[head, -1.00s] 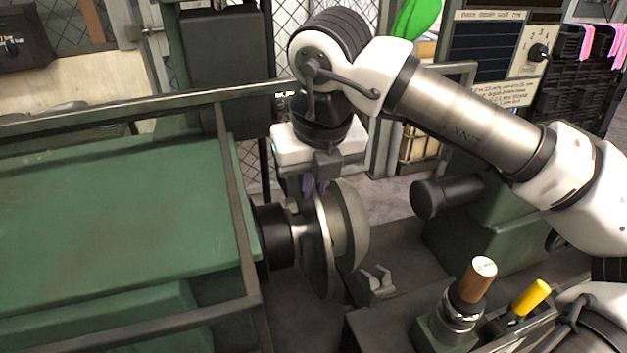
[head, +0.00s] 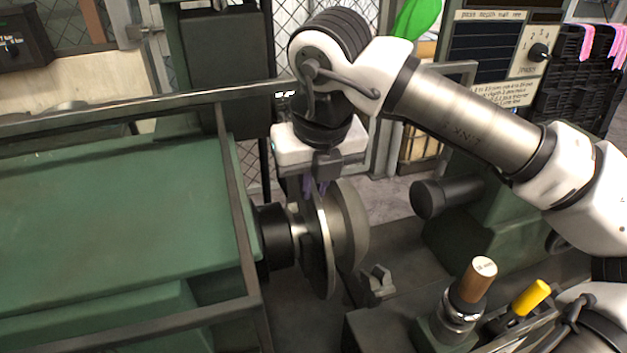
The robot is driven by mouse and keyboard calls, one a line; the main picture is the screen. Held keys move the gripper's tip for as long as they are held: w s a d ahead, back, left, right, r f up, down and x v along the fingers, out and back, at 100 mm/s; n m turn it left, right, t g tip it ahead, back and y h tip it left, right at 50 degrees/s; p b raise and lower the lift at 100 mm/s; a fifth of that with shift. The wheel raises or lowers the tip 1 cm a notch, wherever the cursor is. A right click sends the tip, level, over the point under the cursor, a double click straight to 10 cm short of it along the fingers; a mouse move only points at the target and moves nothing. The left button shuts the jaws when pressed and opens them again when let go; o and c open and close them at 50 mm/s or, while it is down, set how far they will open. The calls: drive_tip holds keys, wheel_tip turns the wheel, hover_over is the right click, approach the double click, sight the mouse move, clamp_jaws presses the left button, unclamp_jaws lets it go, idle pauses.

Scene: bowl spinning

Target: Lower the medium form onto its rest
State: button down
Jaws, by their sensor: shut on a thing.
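The medium form (head: 351,232) looks like a rounded, dull metal dome with a flat disc (head: 320,250) at its left side, standing on edge. My gripper (head: 318,190) points down and its purple fingertips are shut at the top rim of the form; the exact contact is partly hidden. The form stands beside the black spindle hub (head: 274,236) of the green lathe; I cannot tell whether they touch. A small grey notched block (head: 378,283) sits low to the right of the form; it may be the rest.
A green headstock (head: 120,220) with a metal frame rail (head: 240,190) stands at the left. A black cylinder (head: 447,196) on a green tailstock is at the right. A wood-topped tool (head: 478,280) and a yellow handle (head: 530,297) stand at the front right.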

drive_tip(key=shift+r, duration=0.2)
drive_tip(key=shift+r+p, duration=0.3)
drive_tip(key=shift+r, duration=0.1)
drive_tip(key=shift+w+p+v, duration=0.2)
drive_tip(key=shift+p+v, duration=0.25)
drive_tip(key=shift+v, duration=0.5)
